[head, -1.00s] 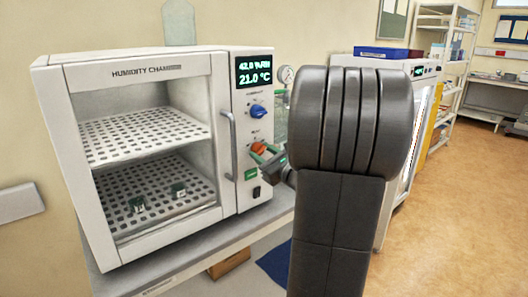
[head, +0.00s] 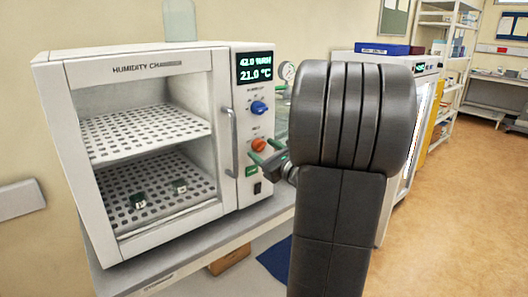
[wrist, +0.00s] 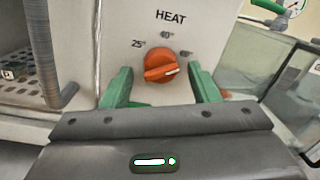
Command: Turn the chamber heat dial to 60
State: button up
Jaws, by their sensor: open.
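The orange heat dial (head: 258,145) is on the right panel of the white humidity chamber (head: 225,190), below a blue dial (head: 259,108). In the wrist view the heat dial (wrist: 160,66) has its white pointer to the right, near the rightmost mark, whose number is too blurred to read. Marks 25° and 40° are at its left and top. My gripper (head: 262,149) is open, its green fingers apart on either side of the dial's lower part in the wrist view (wrist: 159,82). I see no finger touching the dial.
The chamber's display (head: 254,66) shows 21.0 °C. A door handle (head: 231,140) stands out left of the dials. A pressure gauge (head: 287,71) and a second cabinet (head: 400,75) are to the right. Open floor (head: 465,200) lies at the far right.

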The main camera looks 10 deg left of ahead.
jog(key=b+v, duration=0.1)
jog(key=v, duration=1.2)
jog(key=shift+s+d, duration=0.15)
jog(key=shift+s, duration=0.1)
jog(key=shift+w+f, duration=0.1)
jog(key=p+x, duration=0.1)
jog(key=x, duration=1.3)
jog(key=shift+d, duration=0.1)
